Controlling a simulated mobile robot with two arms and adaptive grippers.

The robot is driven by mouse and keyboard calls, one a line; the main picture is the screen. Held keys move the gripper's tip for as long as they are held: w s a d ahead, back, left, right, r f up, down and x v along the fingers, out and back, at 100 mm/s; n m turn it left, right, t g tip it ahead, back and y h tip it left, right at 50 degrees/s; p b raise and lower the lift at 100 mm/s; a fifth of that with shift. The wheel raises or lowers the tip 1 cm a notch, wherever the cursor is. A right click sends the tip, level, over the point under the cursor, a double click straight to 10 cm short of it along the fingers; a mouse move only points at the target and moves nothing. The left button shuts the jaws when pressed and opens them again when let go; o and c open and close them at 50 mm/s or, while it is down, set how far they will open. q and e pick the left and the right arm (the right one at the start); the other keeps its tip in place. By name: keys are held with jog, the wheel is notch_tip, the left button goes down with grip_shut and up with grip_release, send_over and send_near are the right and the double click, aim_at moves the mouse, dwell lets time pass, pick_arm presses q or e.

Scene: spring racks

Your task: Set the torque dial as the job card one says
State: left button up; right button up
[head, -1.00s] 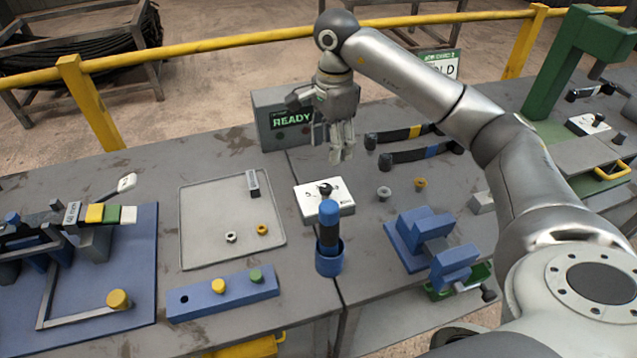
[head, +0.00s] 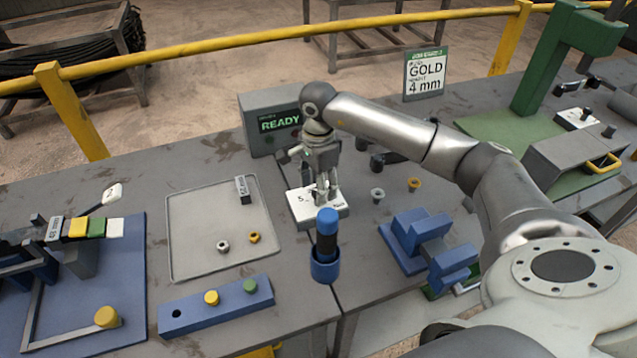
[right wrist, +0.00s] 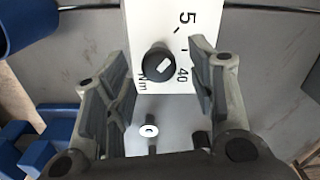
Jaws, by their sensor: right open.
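The torque dial is a black knob (right wrist: 158,62) with a white mark on top, on a white plate box (head: 330,209). In the right wrist view, "5", "40" and "Nm" show on its plate (right wrist: 165,20). My right gripper (head: 323,198) is down at the box, its fingers (right wrist: 158,88) open on either side of the knob. I cannot tell whether they touch it. The job card (head: 425,75) stands at the back with "GOLD" and "4 mm"; its smaller print is hard to read. My left gripper is not in view.
A blue-capped tool (head: 327,235) stands in a blue holder just in front of the dial box. A grey tray (head: 190,262) lies to the left, a blue block with coloured pegs (head: 230,300) in front. A box reading "READY" (head: 280,124) stands behind.

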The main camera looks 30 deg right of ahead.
jog(key=shift+f, duration=0.25)
jog(key=c, duration=1)
